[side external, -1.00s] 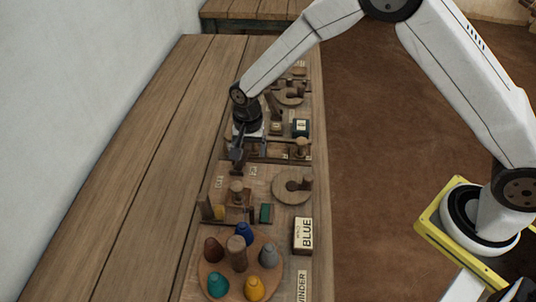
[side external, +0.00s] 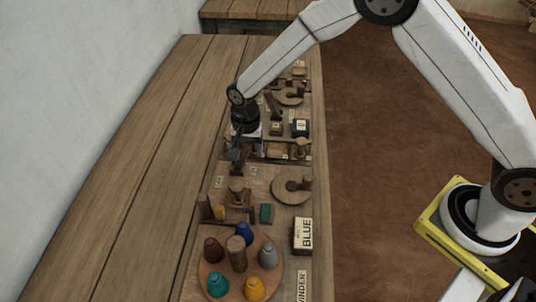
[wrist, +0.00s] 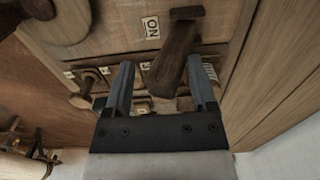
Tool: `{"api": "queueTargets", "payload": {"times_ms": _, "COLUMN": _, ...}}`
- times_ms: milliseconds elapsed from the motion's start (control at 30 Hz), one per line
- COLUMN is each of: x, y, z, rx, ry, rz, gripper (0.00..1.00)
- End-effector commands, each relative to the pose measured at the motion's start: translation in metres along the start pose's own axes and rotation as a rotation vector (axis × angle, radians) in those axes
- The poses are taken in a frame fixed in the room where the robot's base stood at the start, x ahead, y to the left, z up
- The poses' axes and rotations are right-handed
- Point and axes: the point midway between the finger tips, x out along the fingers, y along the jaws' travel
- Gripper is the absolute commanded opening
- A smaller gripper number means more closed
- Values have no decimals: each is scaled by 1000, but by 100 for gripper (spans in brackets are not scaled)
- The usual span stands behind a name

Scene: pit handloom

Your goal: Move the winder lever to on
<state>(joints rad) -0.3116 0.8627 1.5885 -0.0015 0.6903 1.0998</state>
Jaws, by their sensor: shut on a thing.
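The winder lever (wrist: 174,60) is a dark wooden bar with a crosspiece at its end. In the wrist view it stands between the two fingers of my gripper (wrist: 160,85), which is shut on it. The ON label (wrist: 151,27), upside down, is beside the lever's upper end. In the side view my gripper (side external: 239,148) is low over the board, and the lever is mostly hidden by it. Two small pale labels, one at left (side external: 219,182) and one at right (side external: 253,172), lie just in front; their lettering is too small to read surely.
A round tray (side external: 212,264) with several coloured pegs stands near the front. The bare bench planks (side external: 130,170) at left are clear.

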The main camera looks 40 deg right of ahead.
Motion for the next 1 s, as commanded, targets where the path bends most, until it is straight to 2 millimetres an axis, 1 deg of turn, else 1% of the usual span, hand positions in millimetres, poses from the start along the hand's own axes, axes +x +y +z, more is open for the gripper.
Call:
{"api": "queueTargets", "payload": {"times_ms": 33, "x": 4, "y": 4, "z": 2, "rx": -1, "ry": -7, "rz": 15, "gripper": 62}}
{"api": "queueTargets", "payload": {"times_ms": 67, "x": 4, "y": 4, "z": 2, "rx": -1, "ry": -7, "rz": 15, "gripper": 74}}
{"api": "queueTargets", "payload": {"times_ms": 467, "x": -1, "y": 2, "z": 2, "rx": -2, "ry": -4, "rz": 7, "gripper": 74}}
{"api": "queueTargets", "payload": {"times_ms": 1000, "x": -34, "y": 0, "z": 1, "rx": -2, "ry": -1, "rz": -1, "gripper": 74}}
